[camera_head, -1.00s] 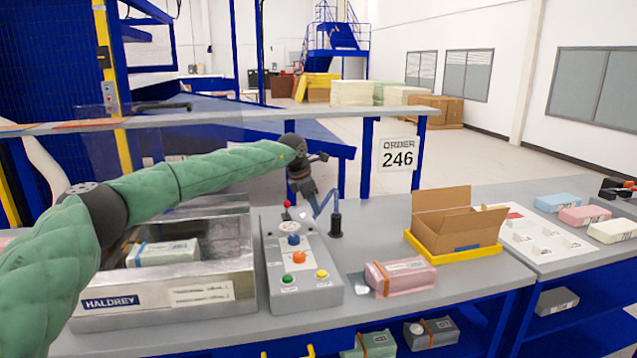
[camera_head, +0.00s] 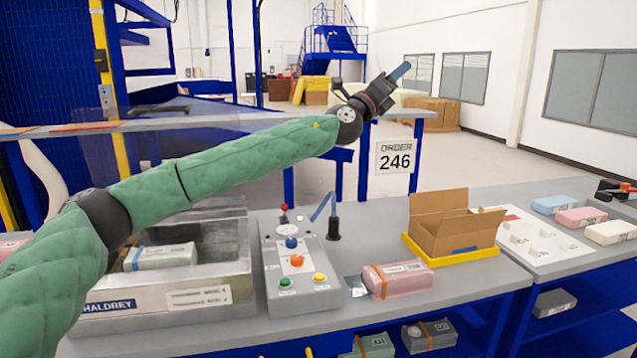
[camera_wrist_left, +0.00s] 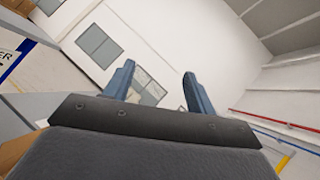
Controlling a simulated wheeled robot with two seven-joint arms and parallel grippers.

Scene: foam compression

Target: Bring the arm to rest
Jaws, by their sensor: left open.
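My left arm in its green sleeve stretches across the head view from the left. My left gripper (camera_head: 402,72) is raised high above the bench, pointing up and to the right. In the left wrist view its two blue fingers (camera_wrist_left: 158,85) stand apart with nothing between them, and the wall and windows show beyond. The gripper touches nothing. My right gripper does not show.
Below the arm are a metal HALDREY box (camera_head: 150,312) holding a grey-green pack, a control box (camera_head: 300,285) with coloured buttons, a pink strapped pack (camera_head: 402,279) and an open carton (camera_head: 453,228) on a yellow-edged tray. An ORDER 246 sign (camera_head: 396,156) hangs behind.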

